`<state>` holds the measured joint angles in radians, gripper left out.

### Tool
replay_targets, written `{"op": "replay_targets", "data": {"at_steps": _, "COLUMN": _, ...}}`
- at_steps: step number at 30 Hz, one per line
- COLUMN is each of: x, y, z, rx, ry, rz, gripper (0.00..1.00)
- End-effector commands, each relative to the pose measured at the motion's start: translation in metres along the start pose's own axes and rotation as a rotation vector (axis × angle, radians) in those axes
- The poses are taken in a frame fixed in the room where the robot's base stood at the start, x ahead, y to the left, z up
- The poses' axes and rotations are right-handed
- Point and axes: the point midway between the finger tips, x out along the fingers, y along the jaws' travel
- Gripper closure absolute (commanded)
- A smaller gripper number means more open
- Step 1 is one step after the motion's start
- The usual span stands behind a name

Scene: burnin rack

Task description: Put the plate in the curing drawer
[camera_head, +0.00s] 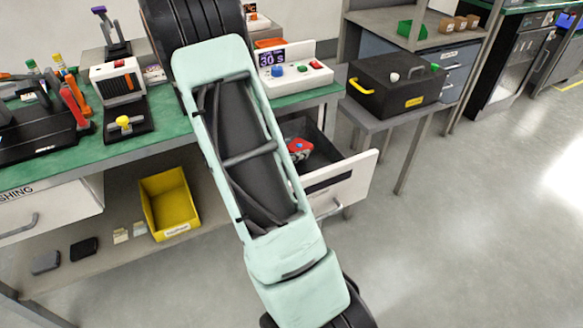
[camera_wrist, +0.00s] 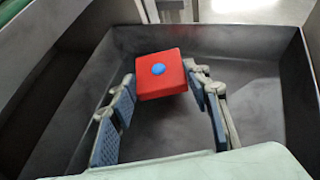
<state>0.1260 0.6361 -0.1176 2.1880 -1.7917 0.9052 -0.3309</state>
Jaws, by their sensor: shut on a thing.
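The plate (camera_wrist: 160,85) is a red square block with a blue round spot on top. My gripper (camera_wrist: 160,76) is shut on it, with one finger at its left side and one at its right. The plate is inside the outline of the open drawer (camera_wrist: 262,105), near its far wall in the wrist view. I cannot tell whether it touches the drawer floor. In the head view the plate (camera_head: 299,150) shows red within the dark drawer (camera_head: 345,180), which is pulled out under the green bench. My arm hides part of the drawer.
A control box with a "30 s" display (camera_head: 292,72) stands on the bench above the drawer. A black case with a yellow handle (camera_head: 395,84) sits on a side table to the right. A yellow bin (camera_head: 168,203) is on the lower shelf. The floor at right is clear.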

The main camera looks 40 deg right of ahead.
Motion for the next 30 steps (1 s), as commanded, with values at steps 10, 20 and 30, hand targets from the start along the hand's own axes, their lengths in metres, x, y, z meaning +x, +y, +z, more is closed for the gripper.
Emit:
{"op": "replay_targets", "data": {"at_steps": 10, "x": 0.018, "y": 0.000, "z": -0.034, "rx": -0.001, "ry": -0.001, "rz": 0.000, "gripper": 0.88}}
{"op": "replay_targets", "data": {"at_steps": 20, "x": 0.024, "y": 0.000, "z": -0.044, "rx": 0.002, "ry": -0.002, "rz": 0.001, "gripper": 0.88}}
{"op": "replay_targets", "data": {"at_steps": 30, "x": 0.025, "y": 0.000, "z": -0.047, "rx": 0.001, "ry": -0.001, "rz": 0.001, "gripper": 0.38}}
